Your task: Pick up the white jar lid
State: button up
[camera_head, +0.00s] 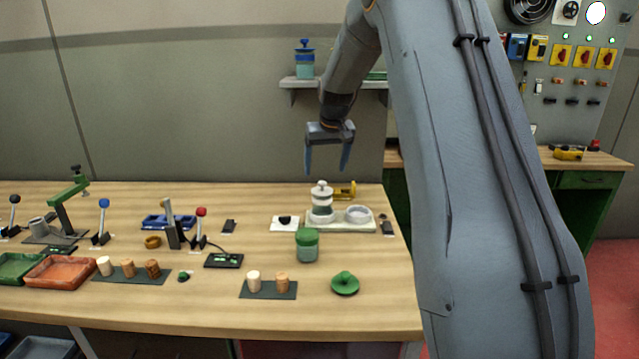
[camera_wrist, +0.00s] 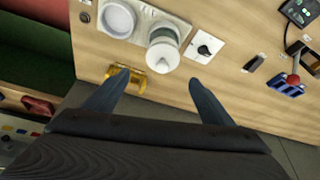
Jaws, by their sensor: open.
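A jar with a white knobbed lid (camera_head: 321,188) stands upright on a pale base plate toward the back right of the table. The white lid (camera_wrist: 162,58) also shows from above in the wrist view, seated on the jar. My gripper (camera_head: 328,172) is open and empty, in the air above the back of the table, its fingers pointing down. In the wrist view my gripper (camera_wrist: 157,78) has its fingers spread wide, with the jar ahead of and between the fingertips. The fingers appear apart from the lid.
A white round dish (camera_head: 358,213) sits right beside the jar on the same plate. A yellow object (camera_head: 345,190) lies just behind. A shelf (camera_head: 350,84) is on the wall behind.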

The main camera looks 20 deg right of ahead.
aim_at(322, 182)
jog(key=shift+w+d+f, duration=0.1)
jog(key=shift+w+f, duration=0.15)
jog(key=shift+f, duration=0.1)
jog(key=shift+p+x, duration=0.35)
jog(key=shift+x, duration=0.45)
jog(key=p+x, duration=0.2)
jog(key=x, duration=0.1)
jog(key=shift+s+a+f, duration=0.1)
jog(key=shift+a+f, duration=0.15)
jog(key=shift+f, duration=0.15)
jog(key=shift+x, duration=0.8)
jog(key=c, duration=1.1)
jog(key=shift+c, duration=0.2)
